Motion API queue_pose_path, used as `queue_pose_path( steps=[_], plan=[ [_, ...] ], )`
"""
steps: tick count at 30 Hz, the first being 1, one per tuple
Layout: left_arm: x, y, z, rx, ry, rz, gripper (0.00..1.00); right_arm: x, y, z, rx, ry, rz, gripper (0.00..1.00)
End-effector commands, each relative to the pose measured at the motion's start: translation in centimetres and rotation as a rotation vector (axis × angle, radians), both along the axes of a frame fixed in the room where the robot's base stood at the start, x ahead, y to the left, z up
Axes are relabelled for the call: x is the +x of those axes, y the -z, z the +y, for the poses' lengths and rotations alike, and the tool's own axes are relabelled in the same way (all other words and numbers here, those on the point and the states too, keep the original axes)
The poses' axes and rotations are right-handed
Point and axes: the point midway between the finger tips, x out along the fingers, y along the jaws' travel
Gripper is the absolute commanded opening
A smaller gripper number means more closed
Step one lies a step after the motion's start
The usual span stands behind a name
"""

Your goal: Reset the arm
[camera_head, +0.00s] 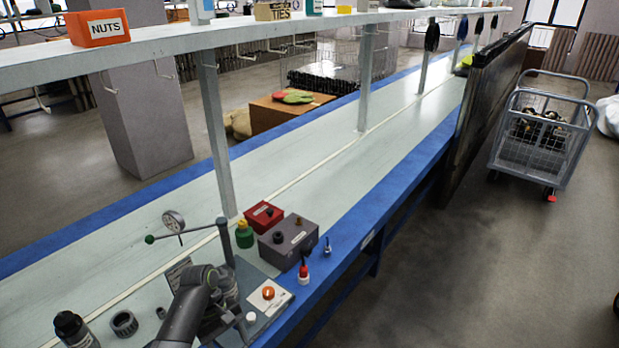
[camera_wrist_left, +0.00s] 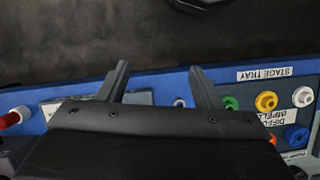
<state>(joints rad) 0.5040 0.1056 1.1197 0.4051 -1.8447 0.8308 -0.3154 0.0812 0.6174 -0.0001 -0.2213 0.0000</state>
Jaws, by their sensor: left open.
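My left gripper (camera_wrist_left: 159,67) shows in the left wrist view with its two dark fingers spread apart and nothing between them. The fingers point toward the grey floor, past the blue bench edge (camera_wrist_left: 150,87). A dark grey arm link (camera_head: 193,302) of mine shows at the bottom of the head view, above the bench; I cannot make out gripper fingers there. My right gripper is in neither view.
Near the arm on the bench (camera_head: 300,180) are a gauge (camera_head: 173,222), a grey box (camera_head: 289,243), a red box (camera_head: 263,215), a red-white bottle (camera_head: 303,272) and an orange button (camera_head: 268,293). A tray label (camera_wrist_left: 265,73) and coloured parts show right. A shelf (camera_head: 190,42) runs above.

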Motion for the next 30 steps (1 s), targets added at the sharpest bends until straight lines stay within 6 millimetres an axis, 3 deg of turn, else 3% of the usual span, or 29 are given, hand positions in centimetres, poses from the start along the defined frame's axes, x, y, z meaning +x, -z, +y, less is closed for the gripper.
queue_pose_path(
  steps=[8, 14, 21, 25, 30],
  plan=[
    [-2.9, 7.0, 1.7, 0.018, 0.014, -0.056, 0.59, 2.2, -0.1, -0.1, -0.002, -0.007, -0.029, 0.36],
    [-7.6, 14.4, 3.9, 0.059, 0.060, -0.124, 0.59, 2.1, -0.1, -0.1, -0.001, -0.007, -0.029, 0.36],
    [-18.7, 24.9, 7.8, 0.156, 0.214, -0.231, 0.59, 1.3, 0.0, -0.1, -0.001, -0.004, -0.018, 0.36],
    [-25.9, 28.9, 9.6, 0.206, 0.335, -0.283, 0.59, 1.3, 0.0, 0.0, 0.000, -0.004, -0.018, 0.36],
    [-35.2, 31.8, 11.0, 0.255, 0.504, -0.342, 0.59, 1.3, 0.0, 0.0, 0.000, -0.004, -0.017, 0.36]
  ],
)
